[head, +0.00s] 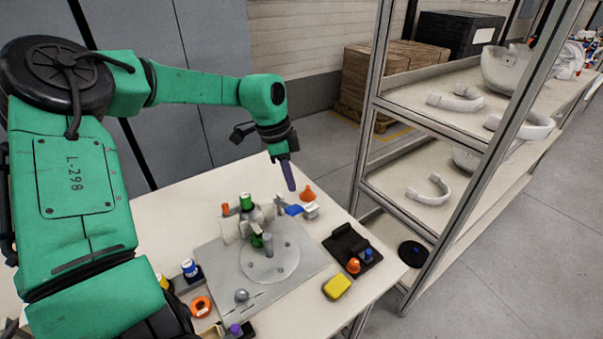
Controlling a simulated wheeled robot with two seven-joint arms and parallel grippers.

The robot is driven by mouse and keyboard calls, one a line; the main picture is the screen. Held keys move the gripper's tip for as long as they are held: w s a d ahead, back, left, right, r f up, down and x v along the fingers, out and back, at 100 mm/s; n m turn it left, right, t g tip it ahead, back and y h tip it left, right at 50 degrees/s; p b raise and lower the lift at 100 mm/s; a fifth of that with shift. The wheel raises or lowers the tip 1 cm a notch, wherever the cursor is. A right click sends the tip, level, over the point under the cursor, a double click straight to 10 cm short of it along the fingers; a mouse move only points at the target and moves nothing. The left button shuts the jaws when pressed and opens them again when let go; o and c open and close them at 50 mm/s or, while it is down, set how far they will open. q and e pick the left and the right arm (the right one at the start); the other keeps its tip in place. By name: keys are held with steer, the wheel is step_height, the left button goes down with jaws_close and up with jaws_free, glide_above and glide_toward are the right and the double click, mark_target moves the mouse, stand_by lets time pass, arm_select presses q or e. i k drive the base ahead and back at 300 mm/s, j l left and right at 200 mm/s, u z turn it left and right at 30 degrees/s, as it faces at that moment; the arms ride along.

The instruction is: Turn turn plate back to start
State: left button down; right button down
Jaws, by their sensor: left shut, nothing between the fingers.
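The turn plate (284,264) is a round light grey disc with small holes on a flat grey base plate (212,264) on the table. A grey fixture with a green-topped part (246,201) stands at the disc's back edge. A small upright grey-green piece is at its middle. My left gripper (291,187) is at the end of the green arm, above the back of the table, apart from the turn plate. Its fingers are shut and hold nothing. My right gripper is not in view.
A yellow block (337,287), a black holder (346,242) with orange and blue knobs, and an orange cone (307,193) are on the table's right. An orange ring (201,306) lies at the front left. A metal shelf (432,185) with white curved parts stands at right.

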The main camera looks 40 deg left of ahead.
mark_target(273, 263)
steer(key=k+l, duration=1.2)
steer(key=l, duration=0.2)
